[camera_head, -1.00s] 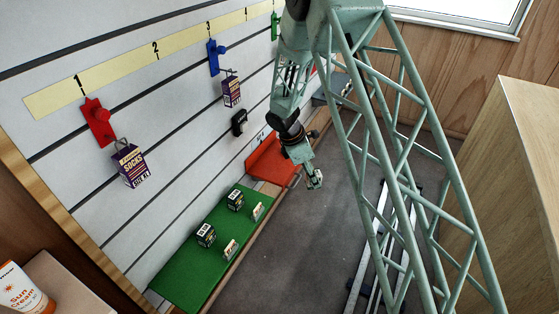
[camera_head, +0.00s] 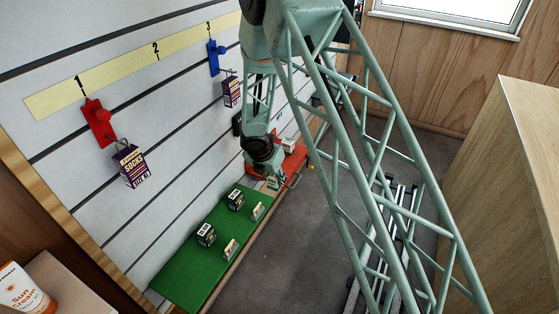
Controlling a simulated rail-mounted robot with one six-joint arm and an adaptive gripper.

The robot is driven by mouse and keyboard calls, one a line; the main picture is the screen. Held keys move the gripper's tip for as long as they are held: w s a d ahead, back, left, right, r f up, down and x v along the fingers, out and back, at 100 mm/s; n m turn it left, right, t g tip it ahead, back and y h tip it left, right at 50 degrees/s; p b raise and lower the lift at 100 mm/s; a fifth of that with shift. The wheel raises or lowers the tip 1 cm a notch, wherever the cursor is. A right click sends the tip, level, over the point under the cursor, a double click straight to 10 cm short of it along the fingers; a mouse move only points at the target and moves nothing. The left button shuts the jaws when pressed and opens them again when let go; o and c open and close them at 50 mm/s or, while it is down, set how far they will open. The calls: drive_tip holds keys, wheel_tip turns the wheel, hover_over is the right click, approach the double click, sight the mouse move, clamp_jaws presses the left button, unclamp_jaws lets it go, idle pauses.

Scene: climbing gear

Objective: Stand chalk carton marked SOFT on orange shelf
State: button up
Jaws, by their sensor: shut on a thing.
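The orange shelf (camera_head: 258,164) is a low ledge at the foot of the white wall, partly hidden by my arm. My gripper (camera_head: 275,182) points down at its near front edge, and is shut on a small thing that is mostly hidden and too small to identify. I cannot tell whether that thing touches the shelf. A pale carton (camera_head: 289,145) shows farther back at the orange shelf, behind my wrist. Two dark cartons with light labels, a nearer one (camera_head: 206,235) and a farther one (camera_head: 235,199), stand on the green shelf (camera_head: 180,285). No SOFT marking is readable.
Two small pale cards, (camera_head: 231,250) and (camera_head: 258,211), stand along the green shelf's front edge. Purple SOCKS packs (camera_head: 130,165) hang from red and blue wall hooks.

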drive_tip(key=shift+w, duration=0.15)
drive_tip(key=w, duration=0.5)
drive_tip(key=w+f+p, duration=0.1)
drive_tip(key=w, duration=0.4)
drive_tip(key=w+a, duration=0.1)
drive_tip(key=w, duration=0.4)
drive_tip(key=shift+w+a+f+p, duration=0.1)
drive_tip(key=shift+w+f+p, duration=0.1)
drive_tip(key=shift+w+p, duration=0.15)
drive_tip(key=shift+f, duration=0.15)
drive_tip(key=shift+f+b, duration=0.55)
drive_tip(key=shift+f, duration=1.05)
drive_tip(key=shift+f, duration=0.1)
drive_tip(key=o, duration=0.9)
